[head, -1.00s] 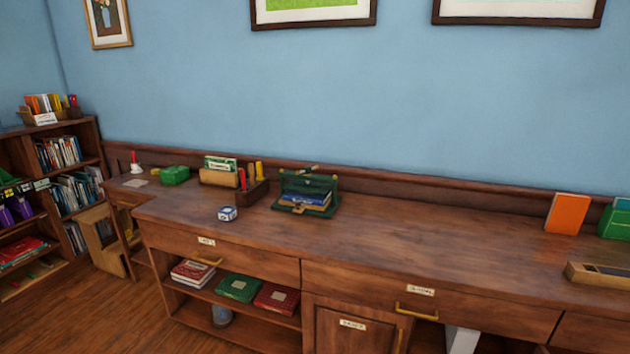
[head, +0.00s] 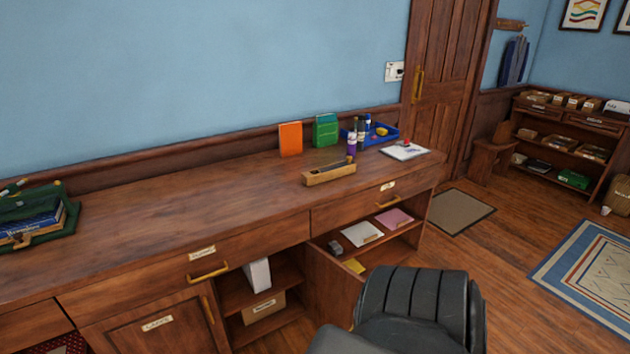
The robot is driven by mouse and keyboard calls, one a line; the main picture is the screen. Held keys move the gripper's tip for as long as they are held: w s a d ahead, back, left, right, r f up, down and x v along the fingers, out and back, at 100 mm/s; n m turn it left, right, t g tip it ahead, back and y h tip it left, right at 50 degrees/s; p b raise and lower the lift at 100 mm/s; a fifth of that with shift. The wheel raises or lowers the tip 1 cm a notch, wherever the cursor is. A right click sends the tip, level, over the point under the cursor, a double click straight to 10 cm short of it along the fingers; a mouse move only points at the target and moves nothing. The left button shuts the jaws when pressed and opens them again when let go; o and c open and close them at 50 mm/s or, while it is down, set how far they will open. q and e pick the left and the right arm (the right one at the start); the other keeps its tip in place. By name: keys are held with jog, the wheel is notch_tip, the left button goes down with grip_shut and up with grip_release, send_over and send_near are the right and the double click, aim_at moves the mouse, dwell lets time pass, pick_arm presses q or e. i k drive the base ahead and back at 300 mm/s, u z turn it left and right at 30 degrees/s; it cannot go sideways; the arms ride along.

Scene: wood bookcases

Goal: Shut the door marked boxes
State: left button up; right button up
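A long wooden counter (head: 190,215) with drawers and cupboards runs along the wall. A wooden panel (head: 332,283) juts out from its front, to the right of an open compartment (head: 232,294); it looks like a cupboard door standing open. No label shows on the side of it that I see, so I cannot tell its marking. Its lower part is hidden behind a dark chair. A closed cupboard door (head: 140,335) at lower left carries a label too small to read surely. Neither of my grippers is in view.
The dark padded chair (head: 415,305) stands close in front of the panel. The compartment holds a white object (head: 257,274) and a labelled cardboard box (head: 263,308). Open shelves with papers (head: 362,234) lie to the right. Floor (head: 510,240) is clear between the mat and rug.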

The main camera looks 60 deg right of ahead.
aim_at(333, 290)
jog(key=u, duration=2.25)
jog(key=k, duration=2.85)
jog(key=z, duration=0.6)
jog(key=k, duration=0.55)
jog(key=z, duration=0.1)
